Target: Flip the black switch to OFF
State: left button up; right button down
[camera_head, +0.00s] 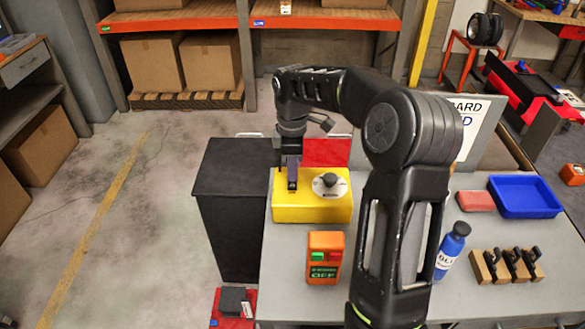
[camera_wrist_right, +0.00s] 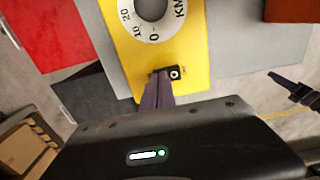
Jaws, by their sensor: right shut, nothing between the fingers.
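The yellow box (camera_head: 312,208) stands on the grey table with a black switch (camera_head: 292,185) on its left part and a round dial (camera_head: 330,183) on its right. My right gripper (camera_head: 291,172) points down at the switch, with its fingers shut and empty. In the right wrist view the fingertips (camera_wrist_right: 158,80) are right beside the black switch (camera_wrist_right: 174,73), and I cannot tell whether they touch it. The switch's position is too small to read. A dark part that looks like my left gripper (camera_wrist_right: 290,88) shows at that view's right edge; its jaws are unclear.
An orange box marked OFF with green and red buttons (camera_head: 325,258) stands in front of the yellow box. A blue bottle (camera_head: 452,250), blue tray (camera_head: 524,197) and wooden block with black levers (camera_head: 506,265) stand to the right. A dark cabinet (camera_head: 232,210) adjoins on the left.

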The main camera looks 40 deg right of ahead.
jog(key=shift+s+a+f, duration=0.15)
jog(key=shift+f, duration=0.05)
jog(key=shift+s+a, duration=0.1)
jog(key=shift+s+a+r, duration=0.15)
jog(key=shift+s+a, duration=0.15)
jog(key=shift+s, duration=0.05)
jog(key=shift+r, duration=0.1)
dwell(0.3)
